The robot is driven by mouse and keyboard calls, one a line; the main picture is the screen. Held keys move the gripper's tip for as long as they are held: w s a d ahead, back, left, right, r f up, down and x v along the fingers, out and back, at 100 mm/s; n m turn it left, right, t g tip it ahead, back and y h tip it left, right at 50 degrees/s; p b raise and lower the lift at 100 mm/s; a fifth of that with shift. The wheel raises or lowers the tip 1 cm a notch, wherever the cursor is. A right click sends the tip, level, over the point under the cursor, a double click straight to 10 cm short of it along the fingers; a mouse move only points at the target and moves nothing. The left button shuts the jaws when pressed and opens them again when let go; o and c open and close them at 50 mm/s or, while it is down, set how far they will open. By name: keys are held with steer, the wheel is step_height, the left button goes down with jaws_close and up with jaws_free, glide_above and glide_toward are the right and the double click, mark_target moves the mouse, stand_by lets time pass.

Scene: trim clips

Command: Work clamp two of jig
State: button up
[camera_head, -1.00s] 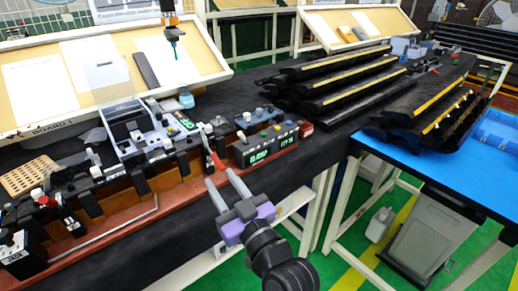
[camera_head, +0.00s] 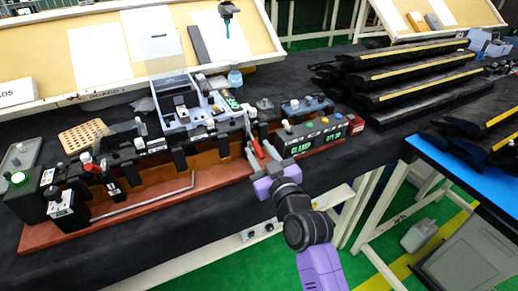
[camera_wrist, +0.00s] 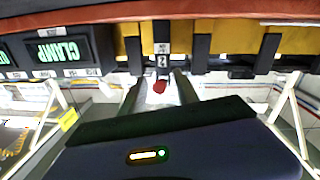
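The jig (camera_head: 120,206) is a long assembly on a reddish-brown base along the bench front. Its clamp at the right (camera_head: 248,125) has a red-tipped handle (camera_head: 258,148) pointing outward and down toward me. In the wrist view this clamp carries a label with a 2 (camera_wrist: 162,60), and the red tip (camera_wrist: 159,87) shows below it. My gripper (camera_head: 260,152) is open, with its two grey fingers on either side of the red handle. The wrist view shows gaps between the tip and both fingers (camera_wrist: 158,92). Another red-handled clamp (camera_head: 95,168) sits at the jig's left.
A green-lit CLAMP display box (camera_head: 312,140) stands close to the right of my gripper. A clear-lidded tray (camera_head: 185,105) is behind the jig. Dark trim strips (camera_head: 410,78) are stacked at the right. A bent metal rod (camera_head: 150,200) runs along the jig's front.

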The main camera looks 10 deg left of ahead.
steer(key=shift+w+a, duration=0.25)
steer(key=shift+w, duration=0.05)
jaws_close()
stand_by(1.3)
